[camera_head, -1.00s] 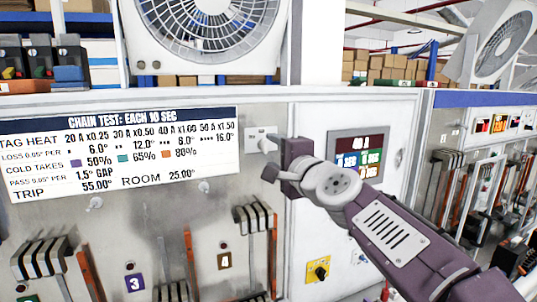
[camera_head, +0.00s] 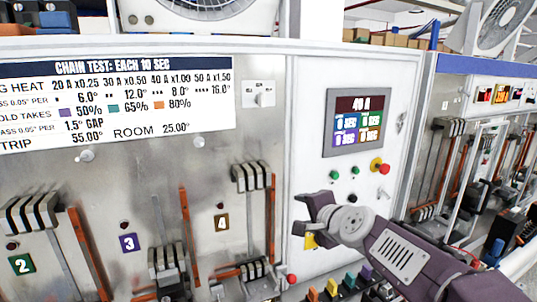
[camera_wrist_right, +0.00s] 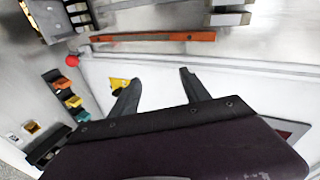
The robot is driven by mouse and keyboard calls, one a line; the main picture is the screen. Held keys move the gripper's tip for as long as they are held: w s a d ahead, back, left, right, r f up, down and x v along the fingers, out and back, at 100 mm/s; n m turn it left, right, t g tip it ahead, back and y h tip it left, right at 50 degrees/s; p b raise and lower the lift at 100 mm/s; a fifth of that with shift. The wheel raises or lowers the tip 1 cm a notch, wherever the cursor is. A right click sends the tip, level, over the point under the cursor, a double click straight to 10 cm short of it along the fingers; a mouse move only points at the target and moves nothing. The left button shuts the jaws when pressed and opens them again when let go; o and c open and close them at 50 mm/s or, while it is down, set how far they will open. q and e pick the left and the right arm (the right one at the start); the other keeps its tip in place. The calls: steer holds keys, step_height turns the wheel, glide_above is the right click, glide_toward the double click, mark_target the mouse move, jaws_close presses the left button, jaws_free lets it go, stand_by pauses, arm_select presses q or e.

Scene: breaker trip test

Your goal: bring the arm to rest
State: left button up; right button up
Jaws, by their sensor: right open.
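My right arm comes in from the lower right of the head view. Its purple-grey gripper (camera_head: 304,217) is open and empty, in front of the white panel door (camera_head: 310,120) below the display. In the right wrist view the two dark fingers (camera_wrist_right: 157,88) stand apart with nothing between them. A yellow piece with a dark mark shows beside one finger there; in the head view the gripper partly hides this yellow switch plate (camera_head: 311,241). My left gripper does not show.
A display reading 40 A (camera_head: 358,124) sits above small buttons and a red knob on yellow (camera_head: 377,164). Numbered breaker levers with orange bars (camera_head: 272,215) stand to the left, under a chain test chart (camera_head: 120,105). Several coloured blocks (camera_head: 349,281) sit below the gripper.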

steer(key=s+d+f+n+g+h+b, duration=0.1)
steer(key=s+d+f+n+g, duration=0.15)
steer(key=f, duration=0.55)
steer(key=s+d+f+n+g+b, duration=0.1)
steer(key=s+f, duration=0.3)
steer(key=f, duration=0.4)
steer(key=s+d+f+n+g+h+b, duration=0.1)
steer(key=s+f+g, duration=0.15)
steer(key=f, duration=0.55)
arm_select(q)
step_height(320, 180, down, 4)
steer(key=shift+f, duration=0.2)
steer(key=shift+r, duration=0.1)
arm_select(e)
steer(key=s+d+f+n+g, duration=0.1)
steer(key=s+f+n, duration=0.3)
steer(key=s, duration=0.4)
steer(key=s+d+f+n+g+h, duration=0.1)
steer(key=s+d+f+n+g, duration=0.1)
steer(key=s+f+n+g, duration=0.2)
steer(key=s+f, duration=0.2)
steer(key=s, duration=0.2)
steer(key=shift+d+f, duration=0.15)
steer(key=shift+d, duration=0.15)
